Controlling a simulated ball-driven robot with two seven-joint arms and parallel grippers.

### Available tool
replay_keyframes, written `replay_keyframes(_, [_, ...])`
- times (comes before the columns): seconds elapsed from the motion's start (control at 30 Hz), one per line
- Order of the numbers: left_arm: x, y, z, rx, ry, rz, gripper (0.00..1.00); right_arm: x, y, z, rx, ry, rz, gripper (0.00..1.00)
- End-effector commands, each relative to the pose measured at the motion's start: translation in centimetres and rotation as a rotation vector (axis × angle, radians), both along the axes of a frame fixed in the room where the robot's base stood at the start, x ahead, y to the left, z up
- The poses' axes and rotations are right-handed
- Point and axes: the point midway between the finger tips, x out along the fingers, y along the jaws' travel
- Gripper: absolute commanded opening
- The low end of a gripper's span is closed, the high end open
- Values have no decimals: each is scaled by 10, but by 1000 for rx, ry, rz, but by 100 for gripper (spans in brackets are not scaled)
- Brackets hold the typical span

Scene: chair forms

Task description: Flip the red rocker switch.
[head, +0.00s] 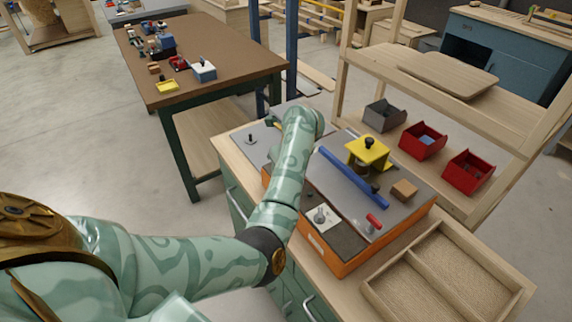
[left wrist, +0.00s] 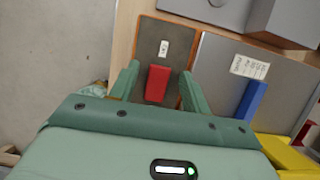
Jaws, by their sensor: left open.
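The red rocker switch (left wrist: 157,84) shows in the left wrist view as a red block on a dark panel (left wrist: 160,33), below a small white label (left wrist: 164,47). My left gripper (left wrist: 160,70) is open, with one green finger on each side of the red switch. I cannot tell whether either finger touches it. In the head view my left arm reaches over the orange-sided board, and I cannot make out the red switch there. My right gripper is in neither view.
The orange-sided board (head: 345,262) carries a blue bar (head: 352,177), a yellow-topped fixture (head: 366,153), a wooden block (head: 404,190) and a red-handled clamp (head: 374,222). A divided wooden tray (head: 411,259) stands at front right. Red bins (head: 469,172) sit on the shelf behind.

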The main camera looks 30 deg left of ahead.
Motion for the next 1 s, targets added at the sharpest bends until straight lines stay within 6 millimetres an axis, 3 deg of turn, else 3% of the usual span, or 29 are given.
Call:
replay_keyframes(0.17, [-1, -5, 15, -2, -2, -1, 47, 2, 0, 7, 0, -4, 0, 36])
replay_keyframes(0.5, [-13, -34, 99, -4, -6, -1, 47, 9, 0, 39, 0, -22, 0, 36])
replay_keyframes(0.7, [-19, -48, 137, -2, -4, 0, 47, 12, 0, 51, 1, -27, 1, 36])
replay_keyframes(1.0, [-22, -54, 153, 0, 0, -1, 47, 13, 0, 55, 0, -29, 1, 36])
